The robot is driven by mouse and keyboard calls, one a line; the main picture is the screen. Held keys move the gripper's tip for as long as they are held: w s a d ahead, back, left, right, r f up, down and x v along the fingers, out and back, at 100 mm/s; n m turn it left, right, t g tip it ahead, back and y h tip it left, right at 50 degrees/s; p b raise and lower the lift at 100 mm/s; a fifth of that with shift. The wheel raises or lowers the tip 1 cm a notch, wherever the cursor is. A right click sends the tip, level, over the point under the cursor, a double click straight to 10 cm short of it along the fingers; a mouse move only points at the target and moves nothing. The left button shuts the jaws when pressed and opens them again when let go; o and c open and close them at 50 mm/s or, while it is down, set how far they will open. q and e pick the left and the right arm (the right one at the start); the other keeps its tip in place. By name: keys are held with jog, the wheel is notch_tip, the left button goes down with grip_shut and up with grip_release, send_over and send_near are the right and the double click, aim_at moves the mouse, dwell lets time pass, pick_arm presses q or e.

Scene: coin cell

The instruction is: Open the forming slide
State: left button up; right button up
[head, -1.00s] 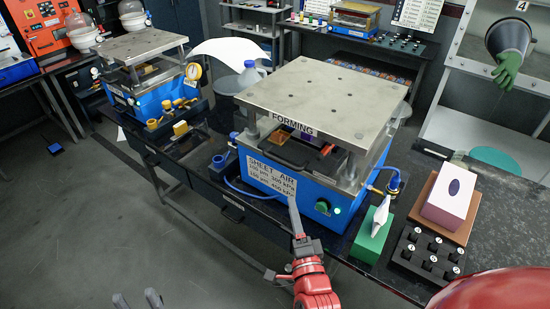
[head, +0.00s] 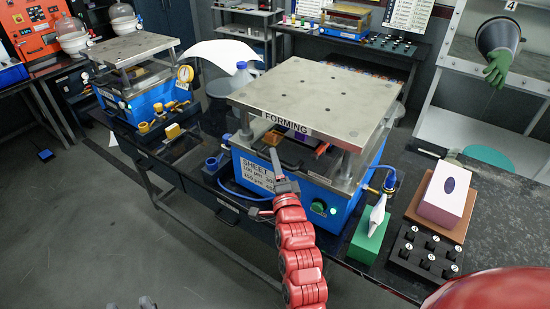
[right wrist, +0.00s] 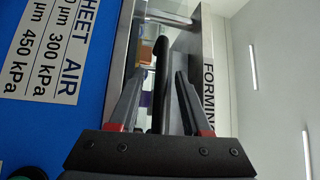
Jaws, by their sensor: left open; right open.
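The forming press (head: 315,92) is a blue box with a grey metal top plate lettered FORMING. Its forming slide sits under the plate, with a black handle (head: 286,156) at the front. In the right wrist view the black handle bar (right wrist: 161,75) runs between my two fingers, with gaps on both sides. My right gripper (head: 278,166) is open in front of the press; it also shows in the right wrist view (right wrist: 160,100). Part of the handle is hidden by my gripper. My left gripper (head: 132,303) is open and empty at the bottom edge, away from the bench.
A second press (head: 140,75) with a gauge stands at the left.

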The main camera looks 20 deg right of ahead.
jog(key=shift+w, duration=0.15)
grip_shut()
dwell(1.4)
